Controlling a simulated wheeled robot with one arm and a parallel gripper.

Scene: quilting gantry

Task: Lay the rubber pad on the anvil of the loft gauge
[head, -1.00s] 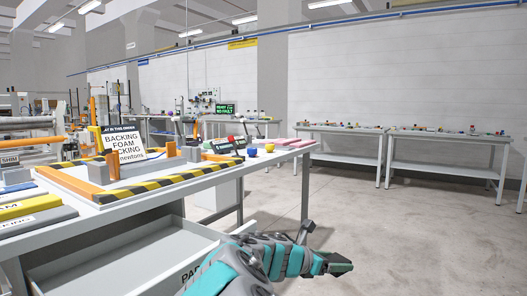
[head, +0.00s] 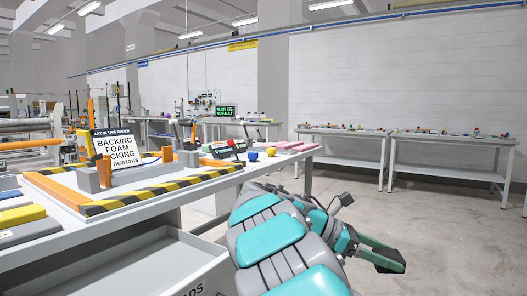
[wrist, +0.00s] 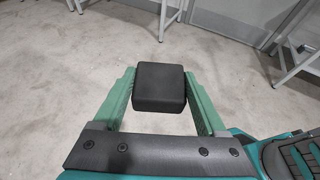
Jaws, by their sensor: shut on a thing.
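The rubber pad, a black block (wrist: 160,87), sits between the two green fingers of my gripper (wrist: 160,92) in the wrist view. My gripper is shut on it, with a finger against each side. In the head view my gripper (head: 384,258) is over open floor, to the right of the workbench and clear of it.
The workbench (head: 62,236) has a striped black-and-yellow frame (head: 170,188), a sign (head: 117,149), and blue and yellow balls at its far end. Its drawer (head: 150,265) stands open below. Two tables (head: 345,133) stand by the back wall. The floor between is clear.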

